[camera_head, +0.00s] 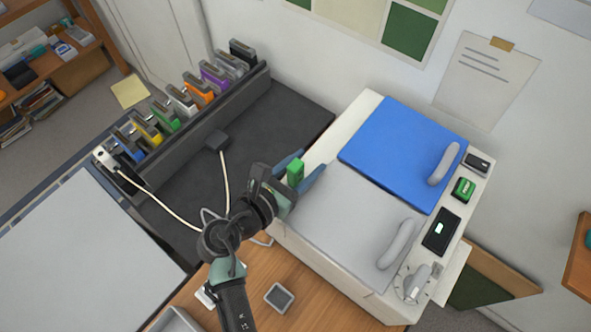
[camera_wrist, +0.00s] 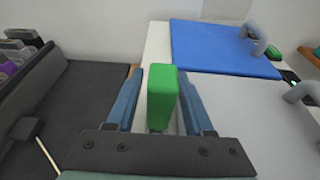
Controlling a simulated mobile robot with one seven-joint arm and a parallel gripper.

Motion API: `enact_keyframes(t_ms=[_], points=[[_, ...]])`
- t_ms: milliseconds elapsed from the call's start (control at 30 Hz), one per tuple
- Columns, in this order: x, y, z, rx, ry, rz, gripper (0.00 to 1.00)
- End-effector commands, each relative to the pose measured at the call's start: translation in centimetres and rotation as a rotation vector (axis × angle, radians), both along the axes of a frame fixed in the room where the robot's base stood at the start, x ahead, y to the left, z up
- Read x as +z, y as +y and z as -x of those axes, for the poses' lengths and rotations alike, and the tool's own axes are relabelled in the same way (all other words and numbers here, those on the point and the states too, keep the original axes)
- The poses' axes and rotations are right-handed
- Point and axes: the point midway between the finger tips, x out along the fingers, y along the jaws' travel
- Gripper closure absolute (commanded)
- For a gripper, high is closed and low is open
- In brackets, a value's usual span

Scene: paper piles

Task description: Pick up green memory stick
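The green memory stick (camera_head: 295,172) is an upright bright green block with a small grey end at its bottom. It stands between the two blue fingers of my gripper (camera_head: 302,171), at the left edge of the white machine. In the wrist view the stick (camera_wrist: 162,95) is centred between the fingers of my gripper (camera_wrist: 161,92). A light gap shows at its left and a narrower one at its right, so the gripper looks open around it. What its lower end rests on is hidden. Another green stick (camera_head: 165,117) sits in the rack.
The white machine (camera_head: 369,98) has a blue lid (camera_head: 396,140) and a grey lid (camera_head: 350,205) with raised handles. A dark rack (camera_head: 215,110) of several coloured sticks stands at the left. A black plug (camera_head: 216,141) with a white cable lies on the dark surface.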

Motion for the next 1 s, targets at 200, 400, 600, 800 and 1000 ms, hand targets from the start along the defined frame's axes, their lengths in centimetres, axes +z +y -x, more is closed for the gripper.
enact_keyframes(t_ms=[200, 400, 600, 800, 1000], points=[[0.0, 0.0, 0.0, 0.000, 0.000, 0.000, 0.90], [0.0, 0.0, 0.0, 0.000, 0.000, 0.000, 1.00], [0.1, 0.0, 0.0, 0.000, 0.000, 0.000, 1.00], [2.1, 0.1, 0.0, 0.000, -0.006, -0.003, 1.00], [6.3, 0.1, 0.0, 0.000, -0.006, -0.003, 1.00]])
